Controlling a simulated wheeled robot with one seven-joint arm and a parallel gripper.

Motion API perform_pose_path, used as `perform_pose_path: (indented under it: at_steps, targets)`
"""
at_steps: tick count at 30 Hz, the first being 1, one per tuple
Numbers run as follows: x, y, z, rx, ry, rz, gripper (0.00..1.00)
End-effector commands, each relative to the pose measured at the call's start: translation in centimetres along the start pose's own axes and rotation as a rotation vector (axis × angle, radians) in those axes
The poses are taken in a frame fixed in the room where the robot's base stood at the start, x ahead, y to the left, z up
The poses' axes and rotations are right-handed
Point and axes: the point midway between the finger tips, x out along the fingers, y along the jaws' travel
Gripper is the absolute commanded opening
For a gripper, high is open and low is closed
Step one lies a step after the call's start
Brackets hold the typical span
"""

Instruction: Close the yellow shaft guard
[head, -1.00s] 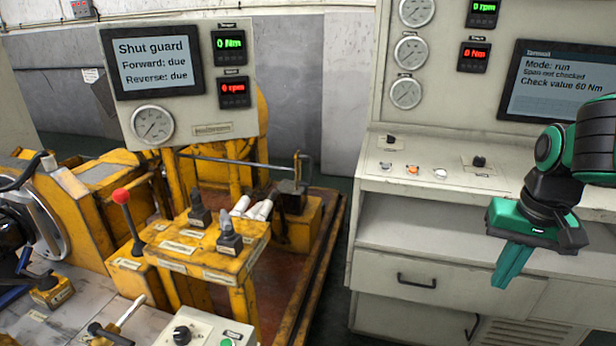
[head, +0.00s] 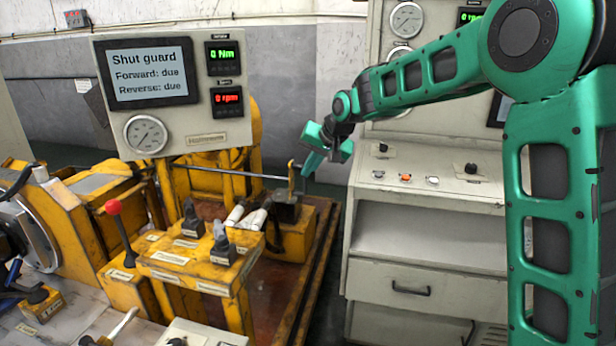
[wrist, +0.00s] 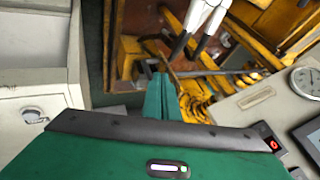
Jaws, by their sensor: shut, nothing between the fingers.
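Yellow machinery stands behind and below the display panel (head: 172,95), whose screen reads "Shut guard". A rounded yellow cover (head: 256,135) shows partly behind the panel; I cannot tell for sure whether it is the shaft guard. A thin metal rod (head: 235,172) runs across below the panel towards a small upright yellow piece (head: 291,177) on a dark block. My gripper (head: 309,166) is shut and empty, just right of that upright piece and apparently apart from it. In the wrist view its green fingers (wrist: 161,84) are together, with yellow parts (wrist: 197,100) beyond.
A red-knobbed lever (head: 114,208) and a yellow valve stand (head: 170,258) with dark knobs are in front. The pale control console (head: 425,190), with buttons and drawers, stands right of my gripper. A narrow floor gap separates it from the rusty tray edge (head: 318,255).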

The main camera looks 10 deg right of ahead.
Motion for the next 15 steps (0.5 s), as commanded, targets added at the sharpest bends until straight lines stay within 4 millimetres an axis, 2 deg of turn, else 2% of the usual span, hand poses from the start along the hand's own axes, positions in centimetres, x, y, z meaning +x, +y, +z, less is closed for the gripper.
perform_pose_path:
  at_steps: [9, 15]
  targets:
    - [5.4, 0.3, 0.1, 0.001, -0.002, 0.003, 0.0]
    - [7.6, 0.3, 0.0, 0.001, 0.0, 0.003, 0.0]
